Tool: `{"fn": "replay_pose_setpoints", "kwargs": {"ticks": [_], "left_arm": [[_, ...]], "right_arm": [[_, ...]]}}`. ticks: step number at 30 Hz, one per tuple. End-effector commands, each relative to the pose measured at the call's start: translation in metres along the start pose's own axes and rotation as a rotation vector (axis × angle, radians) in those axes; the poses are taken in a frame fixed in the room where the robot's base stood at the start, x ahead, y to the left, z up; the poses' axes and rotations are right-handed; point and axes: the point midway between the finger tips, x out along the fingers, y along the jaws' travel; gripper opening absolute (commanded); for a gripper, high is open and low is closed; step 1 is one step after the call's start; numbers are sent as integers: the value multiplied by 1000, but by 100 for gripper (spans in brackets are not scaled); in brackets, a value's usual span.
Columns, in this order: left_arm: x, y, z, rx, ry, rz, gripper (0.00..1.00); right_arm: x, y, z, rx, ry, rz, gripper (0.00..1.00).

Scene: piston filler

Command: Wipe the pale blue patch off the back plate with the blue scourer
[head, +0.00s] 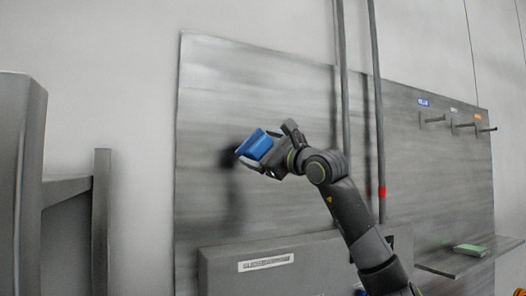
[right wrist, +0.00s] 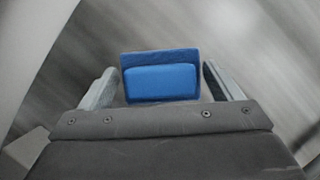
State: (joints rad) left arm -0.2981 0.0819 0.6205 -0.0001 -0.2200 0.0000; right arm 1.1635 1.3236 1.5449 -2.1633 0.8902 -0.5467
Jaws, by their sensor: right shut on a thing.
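The blue scourer (head: 255,144) is held in my right gripper (head: 268,149), in front of the grey back plate (head: 225,90). In the right wrist view the scourer (right wrist: 160,82) sits between the two fingers, with the blurred brushed-metal plate (right wrist: 265,45) behind it. A dark shadow lies on the plate just below and left of the scourer. I cannot tell whether the scourer touches the plate. No pale blue patch can be made out on the plate in either view. My left gripper is not in view.
Two vertical pipes (head: 376,100) run in front of the plate, right of the gripper. A grey box with a label (head: 266,262) is below. Dark posts (head: 101,220) stand at left.

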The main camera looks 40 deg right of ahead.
Motion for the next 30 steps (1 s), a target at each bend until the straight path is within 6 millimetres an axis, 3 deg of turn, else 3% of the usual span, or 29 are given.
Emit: {"fn": "replay_pose_setpoints", "kwargs": {"ticks": [15,30], "left_arm": [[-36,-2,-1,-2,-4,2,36],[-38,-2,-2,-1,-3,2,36]], "right_arm": [[46,-1,-17,2,1,3,67],[51,0,-21,0,0,1,67]]}}
